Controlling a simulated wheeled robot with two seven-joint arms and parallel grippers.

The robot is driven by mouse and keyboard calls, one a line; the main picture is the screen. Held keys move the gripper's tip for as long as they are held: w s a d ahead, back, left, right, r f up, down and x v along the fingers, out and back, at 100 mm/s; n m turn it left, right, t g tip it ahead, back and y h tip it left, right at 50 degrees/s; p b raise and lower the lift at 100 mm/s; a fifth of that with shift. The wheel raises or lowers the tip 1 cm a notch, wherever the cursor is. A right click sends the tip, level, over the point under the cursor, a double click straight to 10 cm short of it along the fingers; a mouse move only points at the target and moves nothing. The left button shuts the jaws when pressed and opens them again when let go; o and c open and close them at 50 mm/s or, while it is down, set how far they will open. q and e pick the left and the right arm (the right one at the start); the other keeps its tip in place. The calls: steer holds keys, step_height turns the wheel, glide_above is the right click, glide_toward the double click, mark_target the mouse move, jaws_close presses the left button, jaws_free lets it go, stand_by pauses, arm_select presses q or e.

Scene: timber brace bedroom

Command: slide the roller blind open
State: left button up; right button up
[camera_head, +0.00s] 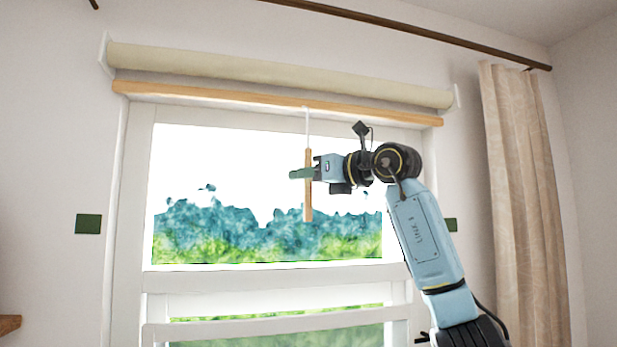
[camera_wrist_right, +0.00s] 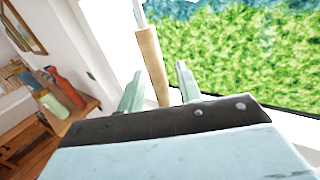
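The roller blind (camera_head: 280,70) is a beige roll above the window, with a wooden bottom bar (camera_head: 280,99) close under it. A white cord hangs from the bar to a wooden pull handle (camera_head: 308,205), which hangs upright in front of the glass. My right gripper (camera_head: 303,173) is at the upper part of this handle. In the right wrist view the right gripper (camera_wrist_right: 160,88) has its two fingers spread. The wooden handle (camera_wrist_right: 152,62) stands between them, with gaps visible at both sides. My left gripper is not in view.
The window (camera_head: 265,190) is mostly uncovered. A beige curtain (camera_head: 525,200) hangs at the right from a dark rod (camera_head: 410,28). Green squares (camera_head: 88,223) sit on the wall. A wooden table (camera_wrist_right: 80,112) with bottles (camera_wrist_right: 68,92) stands at the left in the wrist view.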

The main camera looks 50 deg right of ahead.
steer(key=s+b, duration=0.2)
steer(key=s, duration=1.1)
steer(key=shift+s+b, duration=0.2)
steer(key=shift+b, duration=0.1)
